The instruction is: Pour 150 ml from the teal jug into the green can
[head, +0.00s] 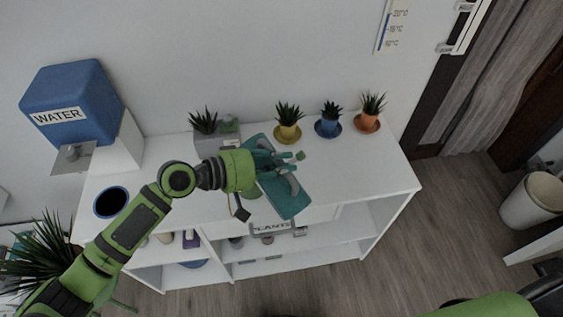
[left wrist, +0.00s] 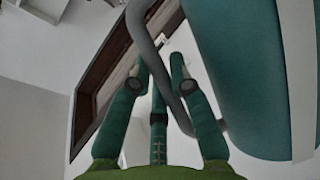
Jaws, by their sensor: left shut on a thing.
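The teal jug (head: 288,205) is over the front part of the white desk top in the head view, lying at a slant. Its grey handle (left wrist: 148,52) passes between the fingers of my left gripper (left wrist: 157,75), and its teal wall (left wrist: 250,70) fills the right of the left wrist view. My left gripper (head: 283,165) is shut on the jug's handle. A small muted green item (head: 230,124) stands at the back by a grey planter; I cannot tell whether it is the green can. The jug's opening and contents cannot be made out. My right gripper is not in view.
A blue water dispenser (head: 72,100) stands at the left, with a dark-topped round pot (head: 111,202) in front. Potted plants in yellow (head: 287,133), blue (head: 328,127) and orange (head: 367,122) pots line the back. The desk top (head: 370,170) is clear at the right.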

